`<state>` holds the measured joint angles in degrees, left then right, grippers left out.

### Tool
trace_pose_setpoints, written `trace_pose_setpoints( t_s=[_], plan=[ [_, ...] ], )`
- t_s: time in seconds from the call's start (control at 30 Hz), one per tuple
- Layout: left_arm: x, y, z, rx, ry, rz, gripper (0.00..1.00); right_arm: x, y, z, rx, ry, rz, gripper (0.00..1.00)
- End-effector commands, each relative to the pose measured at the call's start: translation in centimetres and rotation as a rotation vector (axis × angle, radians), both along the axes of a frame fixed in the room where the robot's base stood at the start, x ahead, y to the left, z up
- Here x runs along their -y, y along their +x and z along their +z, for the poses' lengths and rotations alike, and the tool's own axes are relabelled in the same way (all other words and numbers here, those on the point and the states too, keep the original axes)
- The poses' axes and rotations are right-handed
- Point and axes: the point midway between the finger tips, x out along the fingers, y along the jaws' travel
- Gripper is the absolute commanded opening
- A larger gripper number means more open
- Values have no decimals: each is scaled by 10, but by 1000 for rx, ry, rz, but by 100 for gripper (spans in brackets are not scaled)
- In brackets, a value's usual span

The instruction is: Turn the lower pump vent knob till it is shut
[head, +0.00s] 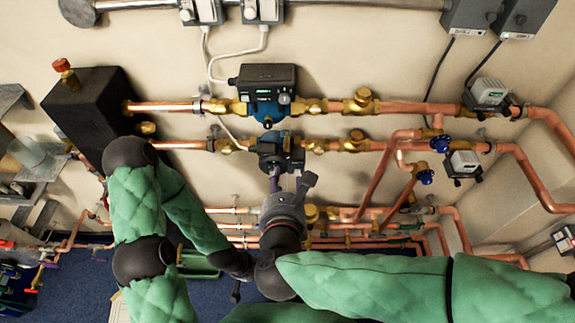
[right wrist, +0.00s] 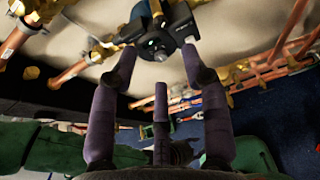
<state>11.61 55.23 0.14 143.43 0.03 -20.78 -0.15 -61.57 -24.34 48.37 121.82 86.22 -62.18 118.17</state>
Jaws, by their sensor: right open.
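The lower pump (head: 280,150) is a dark unit on the lower copper pipe, and it also shows at the top of the right wrist view (right wrist: 153,36). A small grey knob (right wrist: 160,56) stands out from its front face in that view. My right gripper (head: 287,175) is open, its purple fingers reaching up to the pump. In the right wrist view the gripper (right wrist: 160,62) has its fingertips spread on either side of the knob, with a third finger below. I cannot tell whether any finger touches. My left gripper (head: 238,277) hangs low in the middle, small and dark.
The upper pump (head: 267,92), blue and black, sits just above the lower one. A black box (head: 92,112) is at the left. Valves with blue handles (head: 440,144) are to the right. More copper pipes (head: 350,212) run below, close to my right wrist.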

Motion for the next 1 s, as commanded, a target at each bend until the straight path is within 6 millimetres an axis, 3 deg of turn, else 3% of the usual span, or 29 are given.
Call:
trace_pose_setpoints(
  t_s=[0.27,0.7,1.0],
  plan=[
    [0,0,-8,0,0,0,40,1,21,-10,-2,15,-10,47],
    [0,0,-28,0,0,0,40,2,86,-37,-1,13,-8,47],
    [0,0,-30,0,0,0,40,2,100,-41,0,13,-5,47]
  ],
)
